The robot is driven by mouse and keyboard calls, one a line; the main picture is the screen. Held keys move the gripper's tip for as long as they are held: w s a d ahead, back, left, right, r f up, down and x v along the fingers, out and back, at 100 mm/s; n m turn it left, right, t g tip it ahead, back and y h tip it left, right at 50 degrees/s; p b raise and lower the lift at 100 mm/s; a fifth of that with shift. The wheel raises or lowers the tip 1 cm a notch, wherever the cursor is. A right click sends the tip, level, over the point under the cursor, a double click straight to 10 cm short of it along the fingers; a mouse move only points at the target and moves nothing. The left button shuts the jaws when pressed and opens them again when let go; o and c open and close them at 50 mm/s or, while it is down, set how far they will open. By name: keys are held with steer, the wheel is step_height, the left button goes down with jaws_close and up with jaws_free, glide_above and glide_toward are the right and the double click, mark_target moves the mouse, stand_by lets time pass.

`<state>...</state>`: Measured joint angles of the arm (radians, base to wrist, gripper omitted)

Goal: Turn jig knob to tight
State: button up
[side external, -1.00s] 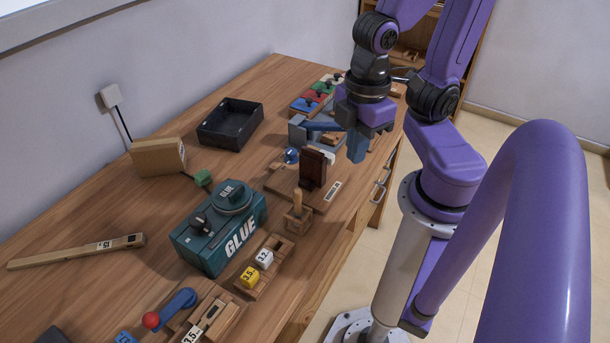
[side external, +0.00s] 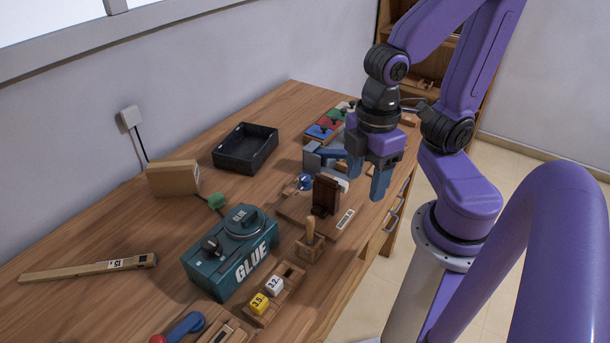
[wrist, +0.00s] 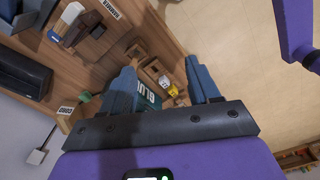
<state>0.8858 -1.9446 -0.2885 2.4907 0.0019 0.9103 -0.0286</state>
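The jig is a wooden board (side external: 293,207) with a dark brown upright block (side external: 326,195) and a pale label at its front edge. A small blue knob (side external: 305,182) sits at the board's back left, beside the block; its setting is too small to read. My gripper (side external: 366,187) is open and empty, above the table's front edge to the right of the jig, apart from the knob. In the wrist view, the two blue fingers of my gripper (wrist: 162,80) are spread, and the dark block (wrist: 88,28) lies at upper left.
A teal glue box (side external: 230,258) and a small wooden holder with a peg (side external: 310,240) stand in front of the jig. A grey vise-like tool (side external: 322,157) is just behind it. A black tray (side external: 246,148) and cardboard box (side external: 173,178) are further left.

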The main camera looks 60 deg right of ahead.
steer(key=w+m, duration=0.1)
steer(key=w, duration=0.7)
steer(key=m, duration=0.2)
glide_above(305, 177)
step_height(305, 177, down, 4)
steer(key=r, duration=0.1)
step_height(305, 177, down, 18)
steer(key=shift+r, duration=0.1)
steer(key=c, duration=1)
